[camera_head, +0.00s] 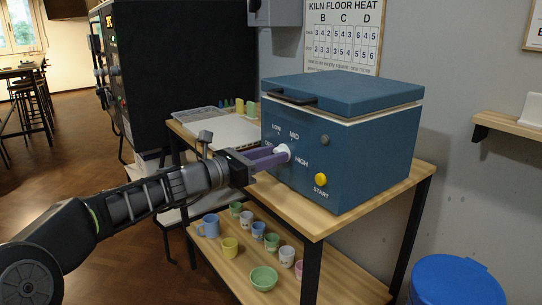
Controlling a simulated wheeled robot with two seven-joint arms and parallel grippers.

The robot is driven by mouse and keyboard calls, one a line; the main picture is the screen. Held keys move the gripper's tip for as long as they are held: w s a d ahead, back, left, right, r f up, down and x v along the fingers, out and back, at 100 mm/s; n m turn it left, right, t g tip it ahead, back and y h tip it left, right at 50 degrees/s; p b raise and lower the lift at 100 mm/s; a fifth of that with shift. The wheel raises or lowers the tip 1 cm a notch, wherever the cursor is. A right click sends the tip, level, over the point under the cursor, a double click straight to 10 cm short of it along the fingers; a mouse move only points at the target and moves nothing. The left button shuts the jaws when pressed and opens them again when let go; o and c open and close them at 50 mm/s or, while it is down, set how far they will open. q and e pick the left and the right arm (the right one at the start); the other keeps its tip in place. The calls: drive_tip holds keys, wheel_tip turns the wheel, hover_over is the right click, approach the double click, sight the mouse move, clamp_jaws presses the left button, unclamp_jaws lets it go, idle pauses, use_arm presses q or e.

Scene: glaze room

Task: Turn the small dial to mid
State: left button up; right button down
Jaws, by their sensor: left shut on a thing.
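The small dial (283,150) is a white knob on the front of a blue kiln box (345,165). Labels around it read LOW, MID and HIGH, with one more at its left partly covered by my gripper. My left gripper (274,156) comes in from the left with purple fingers and is shut on the dial. The fingers hide part of the knob, so I cannot tell where its pointer stands. A yellow START button (320,180) sits at the lower right of the same panel. My right gripper is not in view.
The kiln stands on a wooden cart (318,222). Cups and a green bowl (263,278) stand on its lower shelf. A blue bin (455,280) is at the lower right, and a black cabinet (180,60) stands behind. A KILN FLOOR HEAT chart (343,35) hangs on the wall.

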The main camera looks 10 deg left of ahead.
use_arm(q)
clamp_jaws()
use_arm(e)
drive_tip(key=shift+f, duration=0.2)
